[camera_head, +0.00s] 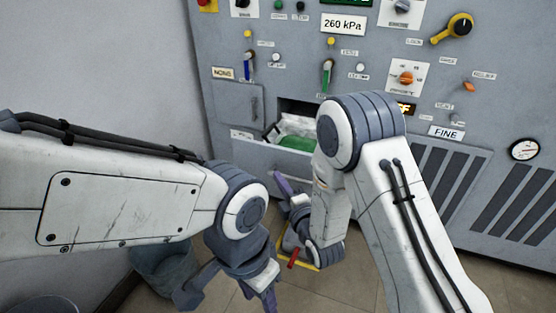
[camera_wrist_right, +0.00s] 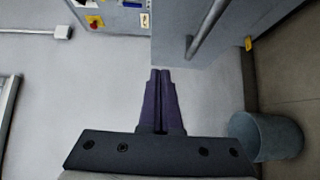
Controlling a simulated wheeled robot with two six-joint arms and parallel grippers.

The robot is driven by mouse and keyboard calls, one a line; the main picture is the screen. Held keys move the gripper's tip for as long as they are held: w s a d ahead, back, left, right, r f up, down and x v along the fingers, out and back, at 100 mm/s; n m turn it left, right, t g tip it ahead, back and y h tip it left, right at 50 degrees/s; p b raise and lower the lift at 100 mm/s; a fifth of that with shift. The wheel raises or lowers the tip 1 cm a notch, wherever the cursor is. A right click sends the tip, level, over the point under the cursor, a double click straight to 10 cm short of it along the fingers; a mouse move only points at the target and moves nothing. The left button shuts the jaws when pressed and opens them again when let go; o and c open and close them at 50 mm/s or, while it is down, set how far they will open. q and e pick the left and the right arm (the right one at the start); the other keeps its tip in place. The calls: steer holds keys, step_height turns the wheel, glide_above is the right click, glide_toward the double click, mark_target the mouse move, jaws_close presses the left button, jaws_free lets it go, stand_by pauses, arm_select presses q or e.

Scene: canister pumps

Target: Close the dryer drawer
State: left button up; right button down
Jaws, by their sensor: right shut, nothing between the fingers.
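The dryer drawer (camera_head: 262,156) stands pulled out from the grey machine's front in the head view. A white bag (camera_head: 298,126) and green material (camera_head: 297,143) show inside it. My right arm hides its right part. My right gripper (camera_head: 280,186) is shut and empty, in front of and below the drawer. In the right wrist view its fingertips (camera_wrist_right: 160,72) are together by the lower edge of a grey panel with a bar handle (camera_wrist_right: 206,28), which looks like the drawer front. I cannot tell whether they touch. My left gripper (camera_head: 230,294) is low and open, with its fingers apart.
The machine's control panel (camera_head: 300,72) with levers and knobs rises above the drawer. A grey bin (camera_head: 165,268) stands on the floor at lower left; it also shows in the wrist view (camera_wrist_right: 268,136). A yellow-edged item (camera_head: 298,258) lies low behind my right gripper.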

mark_target(274, 153)
steer(key=w, duration=0.5)
steer(key=w+a, duration=0.1)
steer(key=w, duration=0.1)
steer(key=shift+w+b, duration=0.25)
steer(key=shift+b, duration=0.1)
steer(key=shift+w+d, duration=0.2)
steer(key=shift+w, duration=0.4)
